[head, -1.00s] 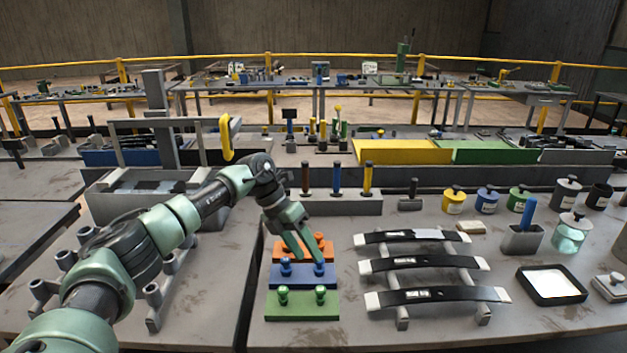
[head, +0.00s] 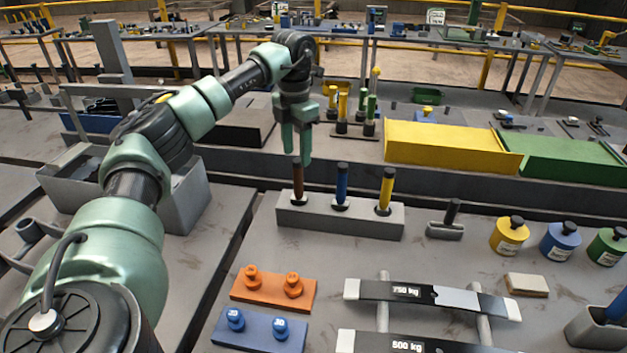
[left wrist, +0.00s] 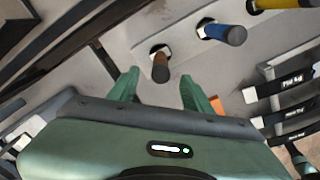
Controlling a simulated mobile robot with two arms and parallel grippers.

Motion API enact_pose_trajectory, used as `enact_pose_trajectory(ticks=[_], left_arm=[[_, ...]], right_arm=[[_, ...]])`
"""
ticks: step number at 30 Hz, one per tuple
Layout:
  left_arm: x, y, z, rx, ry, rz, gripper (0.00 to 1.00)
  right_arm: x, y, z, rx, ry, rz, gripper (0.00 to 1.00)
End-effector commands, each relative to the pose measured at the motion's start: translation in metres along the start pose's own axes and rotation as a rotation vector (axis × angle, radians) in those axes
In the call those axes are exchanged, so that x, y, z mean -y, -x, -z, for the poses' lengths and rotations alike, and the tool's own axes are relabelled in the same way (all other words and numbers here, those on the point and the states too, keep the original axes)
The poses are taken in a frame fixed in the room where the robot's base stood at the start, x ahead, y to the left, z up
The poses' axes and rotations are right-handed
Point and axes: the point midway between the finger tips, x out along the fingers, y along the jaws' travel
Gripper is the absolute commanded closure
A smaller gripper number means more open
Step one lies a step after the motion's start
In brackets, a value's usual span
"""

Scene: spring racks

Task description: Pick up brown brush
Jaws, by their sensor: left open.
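The brown brush (head: 298,181) stands upright in the left slot of a grey holder block (head: 365,222). A blue-handled one (head: 342,185) and a yellow-handled one (head: 387,189) stand in the same block to its right. My left gripper (head: 296,158) is open and points down just above the brown handle's top. In the left wrist view, the brown brush (left wrist: 160,68) lies between and beyond the two open fingers (left wrist: 158,88), apart from both. The holder (left wrist: 185,22) also shows there. My right gripper is not in view.
Orange (head: 272,290) and blue (head: 258,330) blocks with knobs lie in front of the holder. Leaf springs (head: 430,296) rest on a rack to the right. A black-handled tool (head: 446,230) and several jars stand right of the holder. Yellow (head: 450,148) and green bins lie behind.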

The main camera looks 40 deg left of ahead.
Motion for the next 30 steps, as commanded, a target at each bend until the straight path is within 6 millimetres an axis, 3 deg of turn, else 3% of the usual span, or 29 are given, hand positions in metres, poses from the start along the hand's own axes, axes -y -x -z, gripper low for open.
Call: enact_pose_trajectory(ticks=[11,19,28,30], left_arm=[[0.0,-0.032,0.001,-0.004,0.001,-0.001,0.51],[0.001,-0.071,0.0,-0.004,0.001,-0.001,0.51],[0.001,-0.078,-0.001,0.0,0.001,-0.001,0.51],[0.001,-0.078,-0.001,0.0,0.001,-0.001,0.67]], right_arm=[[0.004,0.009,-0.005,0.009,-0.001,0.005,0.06],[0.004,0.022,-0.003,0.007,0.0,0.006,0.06],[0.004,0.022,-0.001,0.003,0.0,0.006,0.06],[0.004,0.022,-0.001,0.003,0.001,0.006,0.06]])
